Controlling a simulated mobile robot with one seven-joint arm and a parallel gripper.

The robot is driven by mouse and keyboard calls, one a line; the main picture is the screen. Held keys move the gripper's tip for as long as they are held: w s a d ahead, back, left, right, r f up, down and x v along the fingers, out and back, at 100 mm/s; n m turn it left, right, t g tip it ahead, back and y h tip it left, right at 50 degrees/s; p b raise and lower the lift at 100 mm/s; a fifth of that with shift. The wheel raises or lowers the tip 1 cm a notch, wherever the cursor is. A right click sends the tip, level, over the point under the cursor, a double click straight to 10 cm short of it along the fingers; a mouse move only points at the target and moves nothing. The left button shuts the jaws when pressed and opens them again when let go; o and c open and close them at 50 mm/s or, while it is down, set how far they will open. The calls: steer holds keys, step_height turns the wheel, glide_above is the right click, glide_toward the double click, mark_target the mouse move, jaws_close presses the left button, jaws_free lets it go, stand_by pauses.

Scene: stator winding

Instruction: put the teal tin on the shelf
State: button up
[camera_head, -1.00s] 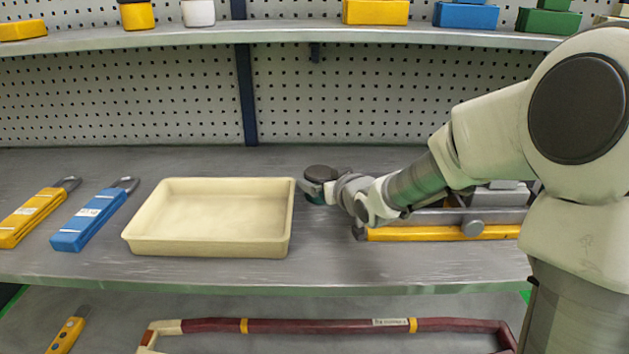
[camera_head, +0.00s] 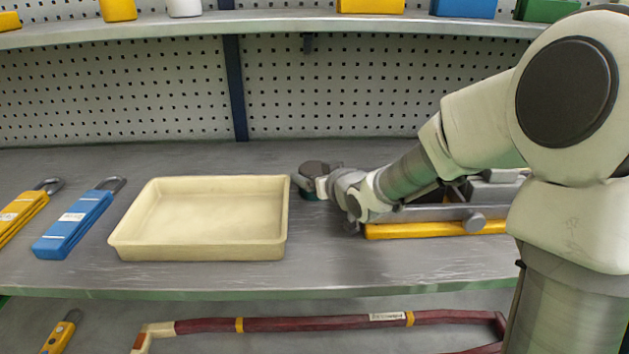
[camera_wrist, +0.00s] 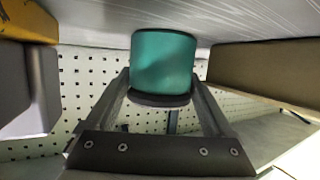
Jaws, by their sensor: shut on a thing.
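The teal tin (camera_wrist: 164,62) has a dark lid and sits between the two fingers of my gripper (camera_wrist: 160,88), which is shut on it. The wrist view appears upside down, with the grey bench surface along its top. In the head view the tin (camera_head: 309,194) is just right of the cream tray, mostly hidden by its dark lid and my gripper (camera_head: 318,180). I cannot tell whether it touches the bench. The shelf (camera_head: 180,27) runs across the back, above the bench.
The cream tray (camera_head: 197,253) is close left of the tin. A yellow-and-grey tool (camera_head: 430,229) lies right, under my arm. Yellow (camera_head: 370,4), white, blue (camera_head: 463,8) and green (camera_head: 546,10) items stand on the shelf, with a free stretch between white and yellow.

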mark_target(315, 167)
steer(key=shift+r, duration=0.1)
jaws_close()
step_height(315, 167, up, 10)
steer(key=p, duration=0.5)
